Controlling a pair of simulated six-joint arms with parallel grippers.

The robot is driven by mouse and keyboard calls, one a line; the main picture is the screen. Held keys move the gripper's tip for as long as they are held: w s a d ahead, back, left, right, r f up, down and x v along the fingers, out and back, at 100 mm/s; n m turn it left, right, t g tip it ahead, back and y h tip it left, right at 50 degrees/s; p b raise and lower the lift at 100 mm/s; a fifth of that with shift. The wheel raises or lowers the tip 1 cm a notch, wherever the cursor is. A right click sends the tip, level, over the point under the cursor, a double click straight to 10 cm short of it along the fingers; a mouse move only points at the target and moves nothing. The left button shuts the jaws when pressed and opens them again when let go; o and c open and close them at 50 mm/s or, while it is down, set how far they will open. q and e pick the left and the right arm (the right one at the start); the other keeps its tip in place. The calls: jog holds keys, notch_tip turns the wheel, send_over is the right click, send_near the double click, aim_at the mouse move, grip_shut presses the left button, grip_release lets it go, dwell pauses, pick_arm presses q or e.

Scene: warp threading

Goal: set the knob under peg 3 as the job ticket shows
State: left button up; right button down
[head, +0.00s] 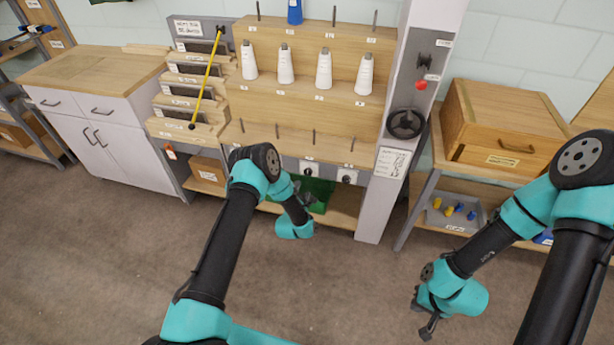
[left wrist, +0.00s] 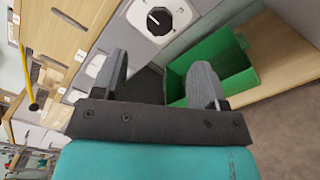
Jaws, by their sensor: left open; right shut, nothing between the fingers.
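Two black knobs on white plates sit on the grey rail below the lower row of pegs. In the head view, the left knob (head: 305,168) is below the third peg (head: 314,138) from the left, and the right knob (head: 347,177) is below the fourth. The left wrist view shows one black knob (left wrist: 158,20) with a white pointer mark, ahead of the fingers. My left gripper (head: 306,198) is open and empty, just below the rail and apart from the knobs. My right gripper (head: 428,326) is shut and empty, low over the floor. A white ticket (head: 392,162) hangs on the post; its marks are too small to read.
A green bin (head: 318,194) stands under the rail, close by my left gripper; it also shows in the left wrist view (left wrist: 243,68). A black handwheel (head: 405,123) and red button (head: 421,85) are on the post. White cones (head: 324,70) stand on the upper shelf.

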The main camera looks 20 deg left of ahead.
aim_at(308, 174)
pick_arm(q)
jog(key=w, duration=0.9)
jog(key=shift+w+a, duration=0.1)
jog(key=shift+c, duration=0.5)
jog(key=c, duration=0.8)
